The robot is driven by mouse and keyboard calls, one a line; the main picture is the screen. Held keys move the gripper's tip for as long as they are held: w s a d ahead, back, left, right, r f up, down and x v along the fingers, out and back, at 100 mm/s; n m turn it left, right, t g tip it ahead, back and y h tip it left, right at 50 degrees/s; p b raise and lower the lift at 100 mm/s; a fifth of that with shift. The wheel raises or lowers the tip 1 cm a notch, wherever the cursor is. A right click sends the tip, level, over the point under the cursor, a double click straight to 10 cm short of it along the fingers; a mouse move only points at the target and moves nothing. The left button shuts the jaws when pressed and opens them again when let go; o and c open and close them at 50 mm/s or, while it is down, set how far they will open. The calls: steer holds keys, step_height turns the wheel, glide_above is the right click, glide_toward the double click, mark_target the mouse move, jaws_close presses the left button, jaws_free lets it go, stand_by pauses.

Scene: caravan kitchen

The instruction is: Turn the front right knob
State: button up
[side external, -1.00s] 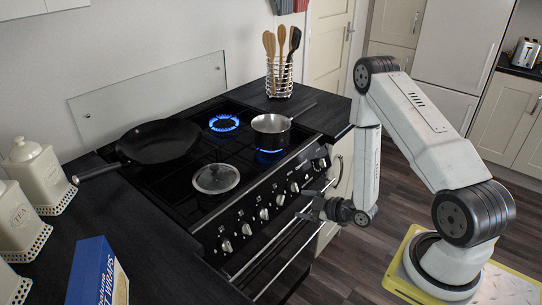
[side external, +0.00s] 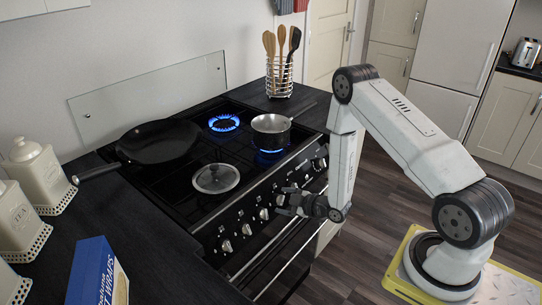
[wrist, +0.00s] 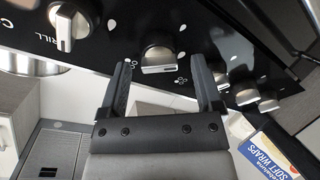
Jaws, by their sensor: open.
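The hob's black front panel carries a row of silver-and-black knobs, including a left-hand one (side external: 226,246). My gripper (side external: 280,200) is in front of the middle of this row in the side view, covering part of it. In the wrist view, one knob (wrist: 160,57) with a silver grip sits ahead of and between the open fingertips of my gripper (wrist: 160,72). The fingers appear apart from it. Dotted burner marks show beside it. A GRILL knob (wrist: 66,24) is to its left and several other knobs (wrist: 246,92) are to its right. I cannot tell which burner the knob serves.
Blue flames burn at a back burner (side external: 223,122) and under a saucepan (side external: 270,130). A frying pan (side external: 158,142) and a lid (side external: 215,178) sit on the hob. An oven rail (side external: 264,272) runs below the knobs. A soft wraps box (side external: 97,272) stands at the front left.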

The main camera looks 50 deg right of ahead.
steer(key=shift+w+f, duration=0.1)
steer(key=shift+w, duration=0.2)
jaws_close()
